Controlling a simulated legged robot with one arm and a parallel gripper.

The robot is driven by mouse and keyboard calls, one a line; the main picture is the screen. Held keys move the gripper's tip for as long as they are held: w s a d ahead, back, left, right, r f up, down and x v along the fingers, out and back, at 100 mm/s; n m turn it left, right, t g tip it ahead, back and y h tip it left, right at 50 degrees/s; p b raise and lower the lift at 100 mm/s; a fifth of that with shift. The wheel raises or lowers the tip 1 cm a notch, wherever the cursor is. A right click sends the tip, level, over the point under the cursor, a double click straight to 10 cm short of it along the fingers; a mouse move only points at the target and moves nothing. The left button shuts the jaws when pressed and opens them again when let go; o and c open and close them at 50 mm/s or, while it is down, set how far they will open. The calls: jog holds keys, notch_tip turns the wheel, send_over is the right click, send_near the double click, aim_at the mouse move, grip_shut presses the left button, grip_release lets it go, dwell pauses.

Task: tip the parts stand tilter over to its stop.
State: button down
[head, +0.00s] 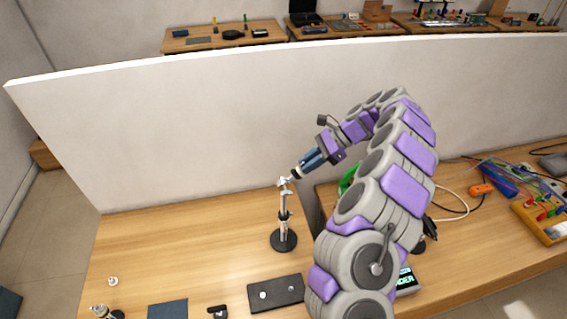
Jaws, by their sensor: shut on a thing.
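The parts stand tilter (286,197) appears to be the pale upper piece of the small upright stand near the table's middle. The stand has a slim pole with black fittings and a round black base (284,241) resting on the wood. My gripper (292,178) reaches in from the upper right, with its tip at the top of the stand. It is shut on the tilter's upper end. The tips and the exact contact are too small to see clearly. The tilter looks close to upright, with a slight lean.
A dark plate (277,294) with light round spots lies in front of the stand. A blue-grey pad (168,309) and small parts are at the front left. A white partition (180,150) stands behind. A yellow meter (540,220) and cables are at right. The table left of the stand is clear.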

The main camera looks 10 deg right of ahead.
jog(key=shift+d+f+y, duration=0.1)
jog(key=shift+d+y, duration=0.05)
jog(key=shift+y, duration=0.15)
jog(key=shift+d+f+y+p, duration=0.4)
jog(key=shift+f+y, duration=0.3)
jog(key=shift+y, duration=0.15)
jog(key=shift+d+f+y+p, duration=0.25)
jog(key=shift+d+f+y, duration=0.15)
jog(key=shift+f+y, duration=0.35)
jog(key=shift+r, duration=0.1)
jog(key=c, duration=1.1)
grip_release()
jog(key=shift+w, duration=0.2)
jog(key=shift+o, duration=0.9)
jog(key=shift+s+d, duration=0.15)
